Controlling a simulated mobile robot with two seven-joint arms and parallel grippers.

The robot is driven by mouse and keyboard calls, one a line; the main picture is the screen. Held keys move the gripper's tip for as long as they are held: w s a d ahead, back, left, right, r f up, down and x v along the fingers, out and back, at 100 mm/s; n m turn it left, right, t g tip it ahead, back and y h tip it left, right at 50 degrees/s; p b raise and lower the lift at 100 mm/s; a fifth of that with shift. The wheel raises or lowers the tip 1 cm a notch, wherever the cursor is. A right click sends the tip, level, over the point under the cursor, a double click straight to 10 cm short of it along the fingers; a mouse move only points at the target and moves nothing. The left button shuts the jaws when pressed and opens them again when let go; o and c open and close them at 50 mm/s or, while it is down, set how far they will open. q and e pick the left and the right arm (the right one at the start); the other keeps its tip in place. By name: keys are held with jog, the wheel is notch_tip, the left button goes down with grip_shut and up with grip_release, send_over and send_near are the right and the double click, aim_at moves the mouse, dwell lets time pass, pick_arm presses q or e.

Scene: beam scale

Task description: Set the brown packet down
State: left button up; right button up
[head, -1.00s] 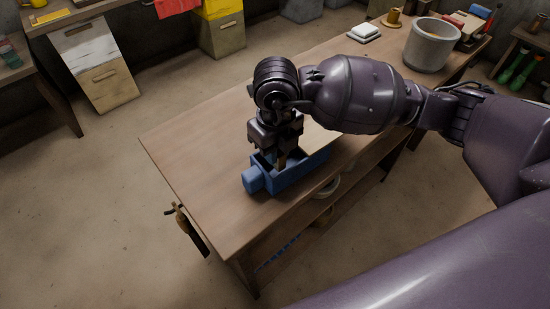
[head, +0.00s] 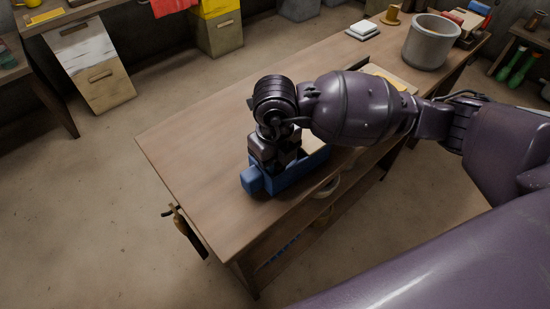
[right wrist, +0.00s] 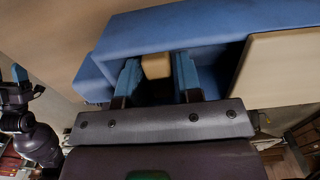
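My right gripper (right wrist: 156,78) points down into a blue open-topped box (right wrist: 215,25) on the workbench. Its two fingers stand either side of the small brown packet (right wrist: 155,66), which fills the gap between them. Whether the packet touches the box floor is hidden. In the head view the right gripper (head: 275,158) covers the left part of the blue box (head: 295,178), and the packet is hidden. My left gripper (right wrist: 29,82) shows small at the left of the right wrist view, its fingers apart and empty.
A tan block (right wrist: 283,70) is at the box's right part. The workbench (head: 195,150) is bare to the left. A grey bucket (head: 430,45), a white stack (head: 363,29) and a tan tray (head: 392,76) are farther back.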

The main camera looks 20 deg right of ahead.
notch_tip(320, 180, up, 12)
jog(key=p, duration=0.2)
jog(key=shift+r+p, duration=0.2)
jog(key=shift+p, duration=0.1)
dwell(0.4)
